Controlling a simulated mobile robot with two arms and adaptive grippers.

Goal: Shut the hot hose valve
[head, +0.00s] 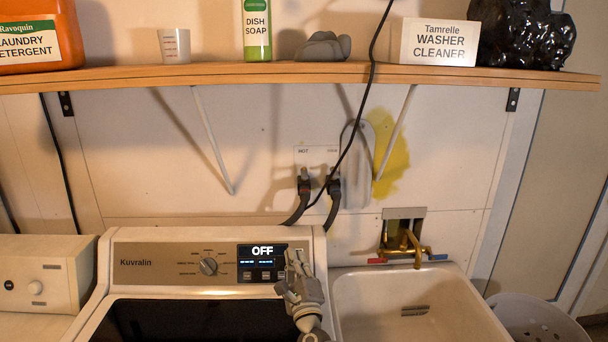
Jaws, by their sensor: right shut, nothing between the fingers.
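A white wall plate (317,157) marked HOT at its left and with a fainter label at its right is on the wall behind the washer. The hot hose valve (304,178) is under the HOT mark, with a dark hose end and some red on it. Its handle position is too small to tell. A second hose end (334,186) is to its right. My right gripper (293,256) is shut and empty, pointing up in front of the washer's panel, below and apart from the valve. My left gripper is not in view.
The washer (150,265) has its display reading OFF. A shelf (200,76) with bottles and boxes crosses above. A black cable (364,110) hangs just right of the hot valve. A sink (375,300) with a brass faucet (412,246) is at right.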

